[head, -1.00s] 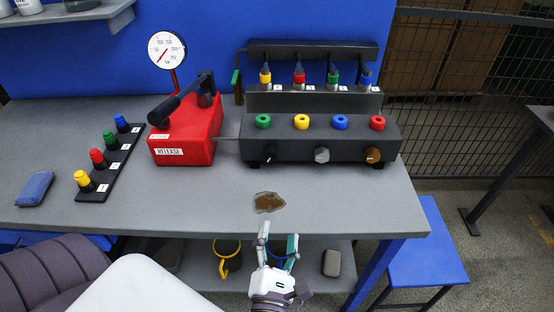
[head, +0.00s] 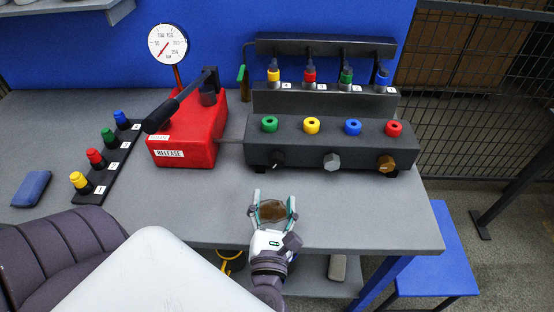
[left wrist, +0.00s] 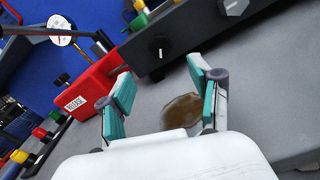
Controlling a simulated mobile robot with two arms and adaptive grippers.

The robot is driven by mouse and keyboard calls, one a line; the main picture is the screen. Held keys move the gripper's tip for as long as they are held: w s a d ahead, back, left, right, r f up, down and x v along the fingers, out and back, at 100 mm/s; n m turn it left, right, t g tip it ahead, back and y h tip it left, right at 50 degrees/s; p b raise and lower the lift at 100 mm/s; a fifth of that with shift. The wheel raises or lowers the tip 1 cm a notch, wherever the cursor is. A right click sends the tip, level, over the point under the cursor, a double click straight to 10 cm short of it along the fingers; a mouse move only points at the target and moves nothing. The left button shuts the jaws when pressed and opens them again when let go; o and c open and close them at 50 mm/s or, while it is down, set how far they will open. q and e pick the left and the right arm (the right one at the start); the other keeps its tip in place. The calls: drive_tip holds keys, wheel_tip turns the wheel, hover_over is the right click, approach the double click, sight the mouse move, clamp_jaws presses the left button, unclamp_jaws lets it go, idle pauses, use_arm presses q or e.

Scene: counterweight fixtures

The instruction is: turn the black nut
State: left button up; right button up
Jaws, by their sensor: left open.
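The black nut (head: 277,159) is on the front face of the dark block (head: 300,145), at its left end, below the green ring. It also shows in the left wrist view (left wrist: 158,47), beyond my fingers. A grey hex nut (head: 332,162) and a brown nut (head: 387,164) are to its right on the same face. My left gripper (head: 274,194) is open and empty, in front of the black nut and apart from it; its fingers also show in the left wrist view (left wrist: 161,78). My right gripper is not in view.
A red box (head: 185,140) with a black lever and a gauge (head: 167,44) stands left of the block. A brown stain (head: 272,210) shows between my fingers. A rack with coloured plugs (head: 105,160) and a blue pouch (head: 32,188) are farther left. The front right bench top is clear.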

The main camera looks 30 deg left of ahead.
sight(277, 164)
use_arm(q)
drive_tip(key=p+x, duration=0.2)
drive_tip(key=x, duration=0.7)
drive_tip(key=shift+w+a, duration=0.15)
drive_tip(key=shift+w, duration=0.2)
drive_tip(key=shift+w+a, duration=0.3)
drive_tip(key=shift+w, duration=0.15)
